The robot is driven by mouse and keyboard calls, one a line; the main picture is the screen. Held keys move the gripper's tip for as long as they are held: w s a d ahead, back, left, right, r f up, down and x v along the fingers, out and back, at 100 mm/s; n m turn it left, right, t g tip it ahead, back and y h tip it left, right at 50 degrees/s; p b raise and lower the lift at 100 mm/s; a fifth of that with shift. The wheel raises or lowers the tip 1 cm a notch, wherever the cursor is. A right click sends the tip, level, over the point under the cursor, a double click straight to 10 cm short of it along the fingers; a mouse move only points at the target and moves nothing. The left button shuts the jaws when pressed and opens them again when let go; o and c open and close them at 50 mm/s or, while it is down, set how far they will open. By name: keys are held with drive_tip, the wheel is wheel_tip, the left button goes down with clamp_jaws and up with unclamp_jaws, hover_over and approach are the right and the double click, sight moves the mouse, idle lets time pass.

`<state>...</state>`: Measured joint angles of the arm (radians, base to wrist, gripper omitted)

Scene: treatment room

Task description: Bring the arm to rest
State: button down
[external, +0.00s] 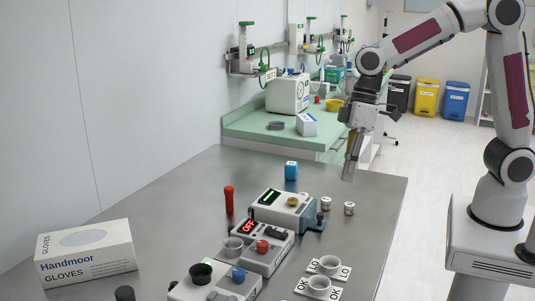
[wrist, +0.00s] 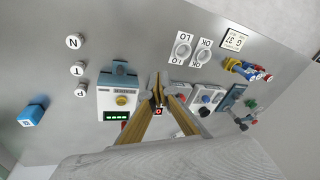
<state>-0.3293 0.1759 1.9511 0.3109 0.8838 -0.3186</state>
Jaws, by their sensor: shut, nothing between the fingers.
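My arm reaches in from the right of the external view, bent over the steel table (external: 180,180). My gripper (external: 348,176) points down and is shut and empty. It hangs above the right part of the table, clear of the objects there as far as I can see. In the wrist view my gripper's fingers (wrist: 158,88) meet at the tips, with nothing between them. They cover part of the devices below.
A device with a green display (external: 272,208) and one with a red OFF display (external: 255,246) stand on the table. White labelled cylinders (external: 349,208), a blue box (external: 291,170), a red cylinder (external: 229,199), a gloves box (external: 86,250) and two small cups (external: 319,283) stand around them.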

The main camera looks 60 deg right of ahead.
drive_tip(key=s+d+r+m+t+h, duration=0.1)
drive_tip(key=s+d+r, duration=0.3)
drive_tip(key=s+d, duration=0.5)
drive_tip(key=s+d+r+m+t+h, duration=0.2)
drive_tip(key=s+d+r+m+t, duration=0.1)
drive_tip(key=s+d, duration=0.6)
drive_tip(key=d+m, duration=0.1)
drive_tip(key=d, duration=0.1)
drive_tip(key=shift+s+d+r+t, duration=0.25)
drive_tip(key=shift+d+r+t, duration=0.05)
drive_tip(key=shift+r+t, duration=0.1)
drive_tip(key=shift+a, duration=0.1)
idle(2.6)
